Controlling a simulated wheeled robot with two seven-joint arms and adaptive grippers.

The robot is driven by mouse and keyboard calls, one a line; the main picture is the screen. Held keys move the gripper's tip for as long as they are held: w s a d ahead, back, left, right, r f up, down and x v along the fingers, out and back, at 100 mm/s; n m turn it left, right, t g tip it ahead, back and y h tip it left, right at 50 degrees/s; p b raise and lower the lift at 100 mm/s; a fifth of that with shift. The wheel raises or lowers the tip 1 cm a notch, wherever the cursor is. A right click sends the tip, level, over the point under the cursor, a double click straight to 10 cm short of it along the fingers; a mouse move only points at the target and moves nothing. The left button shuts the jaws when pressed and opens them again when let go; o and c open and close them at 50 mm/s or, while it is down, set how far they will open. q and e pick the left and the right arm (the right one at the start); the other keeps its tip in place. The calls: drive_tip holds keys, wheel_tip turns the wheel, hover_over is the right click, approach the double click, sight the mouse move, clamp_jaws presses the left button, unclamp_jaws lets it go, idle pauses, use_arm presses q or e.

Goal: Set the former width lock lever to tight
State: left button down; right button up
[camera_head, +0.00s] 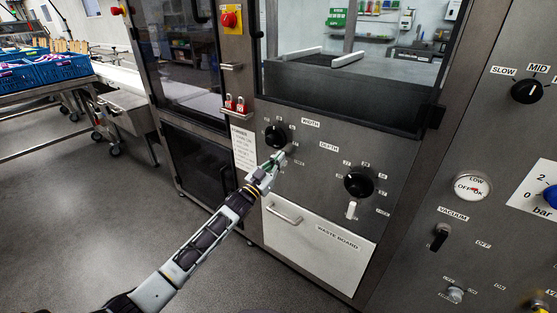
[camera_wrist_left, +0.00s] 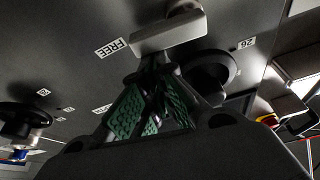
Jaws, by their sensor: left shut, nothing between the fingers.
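The width lock lever (camera_wrist_left: 170,35) is a pale bar on a round pivot in the left wrist view, near a label reading FREE (camera_wrist_left: 111,47). That label appears upside down. My left gripper (camera_head: 275,160) is just below the black width knob (camera_head: 278,136) in the head view and hides the lever there. In the left wrist view its green-padded fingers (camera_wrist_left: 152,65) are shut and empty, with their tips at the lever's edge. I cannot tell whether they touch it. The TIGHT label is not readable. My right gripper is out of view.
To the right are the depth knob (camera_head: 358,183) and its pale lever (camera_head: 350,210). Below is the white waste board panel (camera_head: 315,238) with a handle. Red padlocks (camera_head: 235,104) hang left of the width knob. The floor (camera_head: 90,220) at left is clear.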

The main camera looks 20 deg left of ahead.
sight(285, 166)
use_arm(q)
drive_tip(key=shift+f+m, duration=0.1)
drive_tip(key=shift+m, duration=0.2)
drive_tip(key=f+m+g+h, duration=0.1)
drive_tip(key=m, duration=0.3)
drive_tip(key=f+m+g+h+p, duration=0.1)
drive_tip(key=m, duration=0.3)
drive_tip(key=f+m+g+h+p, duration=0.1)
drive_tip(key=m, duration=0.3)
drive_tip(key=shift+s+d+f+g, duration=0.1)
drive_tip(key=shift+d+f+g, duration=0.1)
drive_tip(key=shift+f+g, duration=0.2)
drive_tip(key=m, duration=0.1)
drive_tip(key=f+m+g, duration=0.1)
drive_tip(key=m, duration=0.1)
drive_tip(key=f+m+p, duration=0.1)
drive_tip(key=shift+a+m+g, duration=0.3)
drive_tip(key=shift+a+m, duration=0.1)
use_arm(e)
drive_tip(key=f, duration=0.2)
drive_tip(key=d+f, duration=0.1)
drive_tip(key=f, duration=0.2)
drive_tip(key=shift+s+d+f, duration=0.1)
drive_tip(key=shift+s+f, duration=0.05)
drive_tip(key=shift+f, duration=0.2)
use_arm(q)
drive_tip(key=shift+a, duration=0.1)
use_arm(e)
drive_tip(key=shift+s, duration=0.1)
